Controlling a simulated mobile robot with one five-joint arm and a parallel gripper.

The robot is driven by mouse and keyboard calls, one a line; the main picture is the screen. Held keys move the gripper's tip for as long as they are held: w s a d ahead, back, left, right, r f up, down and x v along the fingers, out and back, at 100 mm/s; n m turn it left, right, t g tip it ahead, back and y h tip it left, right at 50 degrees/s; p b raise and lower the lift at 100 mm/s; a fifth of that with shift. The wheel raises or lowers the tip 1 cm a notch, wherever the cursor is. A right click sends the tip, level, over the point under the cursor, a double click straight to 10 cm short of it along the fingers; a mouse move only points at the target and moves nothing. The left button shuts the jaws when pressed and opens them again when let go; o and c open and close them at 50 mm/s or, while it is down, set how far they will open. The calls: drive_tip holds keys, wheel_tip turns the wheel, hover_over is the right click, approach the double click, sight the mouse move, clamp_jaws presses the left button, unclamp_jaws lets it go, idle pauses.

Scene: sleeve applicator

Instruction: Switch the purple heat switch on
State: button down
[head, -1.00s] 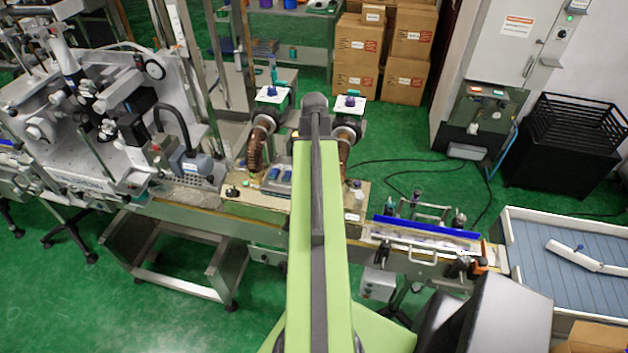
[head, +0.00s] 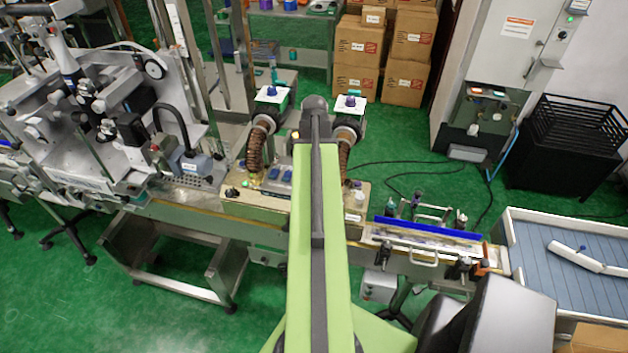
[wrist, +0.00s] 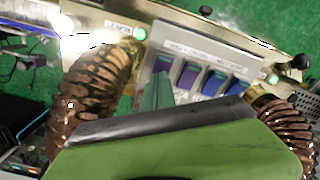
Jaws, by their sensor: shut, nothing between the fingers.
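A grey switch panel (wrist: 200,50) carries a row of purple and blue rocker switches in the wrist view. Purple switches sit at its left end, one of them (wrist: 187,76) just right of my fingertips. My gripper (wrist: 157,94) is shut and empty, its narrow green tip over the left part of the row, close to the purple switches. I cannot tell whether it touches one, or which way the purple rockers are tipped. In the head view the panel (head: 279,175) is small, and my arm hides the gripper.
Ribbed brown hoses stand left (wrist: 100,90) and right (wrist: 285,120) of the panel in the wrist view. Green lamps (wrist: 141,33) and a black knob (wrist: 299,62) are on the machine housing. A conveyor with a blue rail (head: 428,228) lies to the right.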

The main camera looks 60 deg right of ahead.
wheel_tip(320, 180, up, 7)
drive_tip(key=p, duration=0.6)
drive_tip(key=shift+p, duration=0.35)
drive_tip(key=w+a+n, duration=0.4)
drive_tip(key=w+a, duration=1.4)
drive_tip(key=a, duration=0.2)
drive_tip(key=w+a+n, duration=0.2)
drive_tip(key=w+a, duration=0.1)
drive_tip(key=a, duration=1.2)
drive_tip(key=w+a+n, duration=0.2)
drive_tip(key=w+a, duration=0.1)
drive_tip(key=a, duration=1.1)
wheel_tip(320, 180, down, 24)
drive_tip(key=s+b, duration=0.2)
drive_tip(key=b, duration=2.2)
drive_tip(key=shift+s+a, duration=0.25)
